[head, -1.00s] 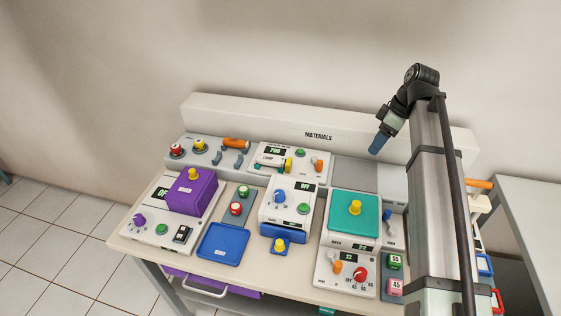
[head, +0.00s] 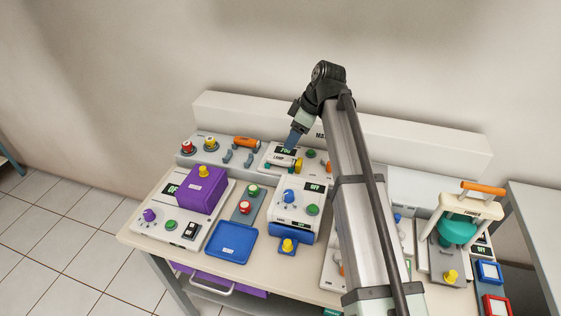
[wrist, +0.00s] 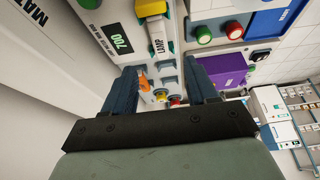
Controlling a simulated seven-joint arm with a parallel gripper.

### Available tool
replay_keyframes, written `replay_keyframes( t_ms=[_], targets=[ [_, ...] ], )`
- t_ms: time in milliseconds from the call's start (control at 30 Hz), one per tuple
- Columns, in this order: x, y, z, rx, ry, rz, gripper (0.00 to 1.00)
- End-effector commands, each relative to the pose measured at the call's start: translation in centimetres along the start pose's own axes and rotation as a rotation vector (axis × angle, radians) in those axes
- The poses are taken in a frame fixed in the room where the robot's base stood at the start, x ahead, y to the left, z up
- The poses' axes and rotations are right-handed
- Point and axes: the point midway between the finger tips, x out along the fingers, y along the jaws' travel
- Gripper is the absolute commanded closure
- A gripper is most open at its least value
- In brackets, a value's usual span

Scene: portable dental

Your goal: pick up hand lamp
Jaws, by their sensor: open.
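The hand lamp (head: 279,160), a small pale piece marked LAMP with a yellow part at one end, lies on a white unit (head: 312,170) at the back of the bench. In the wrist view the lamp (wrist: 158,36) shows beyond the fingertips, near the top middle. My gripper (head: 293,138) points down just above and behind the lamp, apart from it. In the wrist view my gripper (wrist: 164,82) is open, with nothing held between its two blue fingers. In the head view the fingers hide part of the unit around its display.
An orange cylinder (head: 246,142) and red and yellow knobs lie left of the lamp unit. A purple box (head: 202,190) stands in front left. The MATERIALS ledge (head: 240,113) runs close behind my gripper. My arm covers the bench's right middle.

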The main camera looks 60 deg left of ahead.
Motion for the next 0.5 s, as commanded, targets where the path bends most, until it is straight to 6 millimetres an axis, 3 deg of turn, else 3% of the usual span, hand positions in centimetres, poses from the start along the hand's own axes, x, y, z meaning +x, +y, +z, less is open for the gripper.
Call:
replay_keyframes(
  t_ms=[200, 500],
  targets=[
    [3.3, 0.0, 0.1, 0.0, -0.001, -0.001, 0.43],
    [4.6, 0.0, 0.1, 0.001, -0.001, 0.0, 0.43]
  ],
)
